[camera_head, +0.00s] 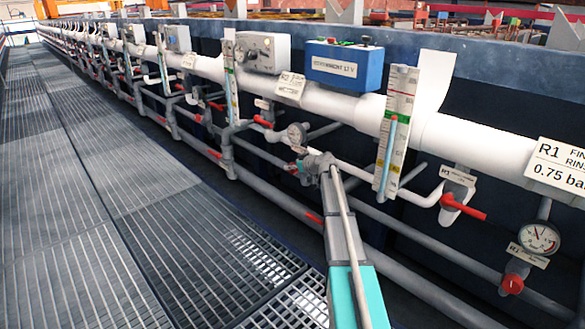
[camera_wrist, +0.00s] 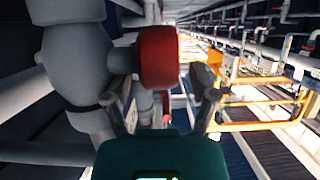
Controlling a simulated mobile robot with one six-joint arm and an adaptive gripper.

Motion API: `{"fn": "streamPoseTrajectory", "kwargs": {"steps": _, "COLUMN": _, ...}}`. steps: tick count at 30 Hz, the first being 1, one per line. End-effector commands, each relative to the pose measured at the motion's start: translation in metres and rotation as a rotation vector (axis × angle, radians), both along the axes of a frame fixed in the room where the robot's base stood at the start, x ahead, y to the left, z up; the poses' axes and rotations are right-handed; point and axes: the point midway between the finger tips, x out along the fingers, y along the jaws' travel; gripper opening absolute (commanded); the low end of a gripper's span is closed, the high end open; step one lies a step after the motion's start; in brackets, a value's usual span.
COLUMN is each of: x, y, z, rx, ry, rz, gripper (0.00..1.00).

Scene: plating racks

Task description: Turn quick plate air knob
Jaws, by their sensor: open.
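A round red knob (camera_wrist: 158,57) on a grey valve body (camera_wrist: 75,60) fills the upper middle of the wrist view. My gripper (camera_wrist: 162,93) is open, its two fingers spread below the knob in the picture, one to each side. The knob appears just beyond the fingertips; I cannot tell whether they touch it. In the head view my gripper (camera_head: 316,163) is at the lower pipework, with a small bit of red (camera_head: 293,167) just left of it. The knob's label is not readable, so I cannot confirm it is the quick plate air knob.
A thick white pipe (camera_head: 460,140) runs along the tank wall, with a blue box (camera_head: 345,66) above it. A flow meter (camera_head: 397,120), a red-handled valve (camera_head: 463,207) and a pressure gauge (camera_head: 539,238) are to the right. Grated walkway (camera_head: 120,200) at left is clear.

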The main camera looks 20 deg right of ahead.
Motion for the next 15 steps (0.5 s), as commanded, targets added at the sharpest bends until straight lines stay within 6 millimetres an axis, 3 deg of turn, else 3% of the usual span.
{"fn": "streamPoseTrajectory", "kwargs": {"steps": 9, "x": 0.0009, "y": 0.0003, "z": -0.0002, "rx": 0.0, "ry": 0.0, "rz": 0.0, "gripper": 0.74}}
{"fn": "streamPoseTrajectory", "kwargs": {"steps": 15, "x": 0.0008, "y": 0.0002, "z": -0.0002, "rx": 0.0, "ry": 0.0, "rz": 0.0, "gripper": 0.37}}
